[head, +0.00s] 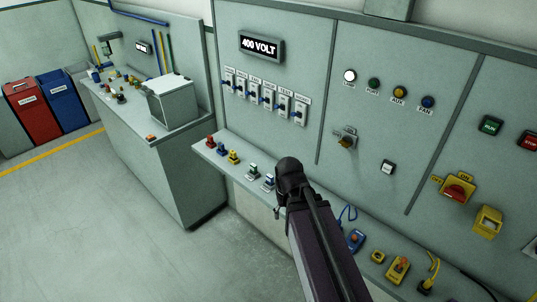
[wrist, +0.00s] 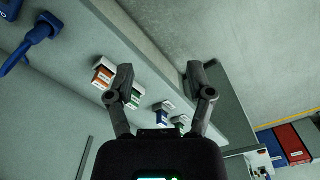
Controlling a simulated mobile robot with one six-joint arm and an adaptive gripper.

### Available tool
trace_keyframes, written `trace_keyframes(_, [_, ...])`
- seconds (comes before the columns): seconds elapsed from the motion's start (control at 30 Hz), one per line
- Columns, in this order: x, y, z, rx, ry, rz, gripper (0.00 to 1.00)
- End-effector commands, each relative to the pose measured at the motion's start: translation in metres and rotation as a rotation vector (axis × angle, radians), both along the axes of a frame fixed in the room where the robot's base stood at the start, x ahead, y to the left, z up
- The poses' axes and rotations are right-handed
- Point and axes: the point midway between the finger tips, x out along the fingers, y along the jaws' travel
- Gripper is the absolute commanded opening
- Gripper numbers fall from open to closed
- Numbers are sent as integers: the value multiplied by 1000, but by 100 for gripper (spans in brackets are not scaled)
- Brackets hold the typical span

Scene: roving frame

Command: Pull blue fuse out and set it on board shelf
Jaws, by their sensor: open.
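A small blue-and-white block (head: 268,182), which looks like the blue fuse, stands on the board shelf (head: 224,161) beside my dark arm. A small white block with a dark blue part (wrist: 180,121) shows in the wrist view, between and below my fingers; I cannot tell whether it is the same one. My gripper (wrist: 160,75) is open, with nothing between its fingertips. An orange-and-white block (wrist: 103,75) and a green-and-white block (wrist: 132,97) are close to its left finger. My arm hides part of the shelf in the head view.
A green-and-white block (head: 252,171), a yellow block (head: 233,157) and a red block (head: 210,142) stand left along the shelf. A blue plug (head: 354,240) with a cable is right of my arm. A grey box (head: 172,102) sits on the left bench.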

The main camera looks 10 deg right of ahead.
Motion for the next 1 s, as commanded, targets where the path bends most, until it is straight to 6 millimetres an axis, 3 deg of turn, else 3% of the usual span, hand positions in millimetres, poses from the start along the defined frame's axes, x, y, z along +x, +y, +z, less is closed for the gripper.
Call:
trace_keyframes(0.17, [47, -3, 3, 0, 0, 71, 69])
trace_keyframes(0.5, [189, -1, 10, 1, -1, 364, 69])
trace_keyframes(0.7, [257, 0, 13, 1, 0, 520, 69])
trace_keyframes(0.83, [279, 0, 14, 1, 0, 580, 69])
trace_keyframes(1.0, [287, 1, 14, 1, 0, 607, 69])
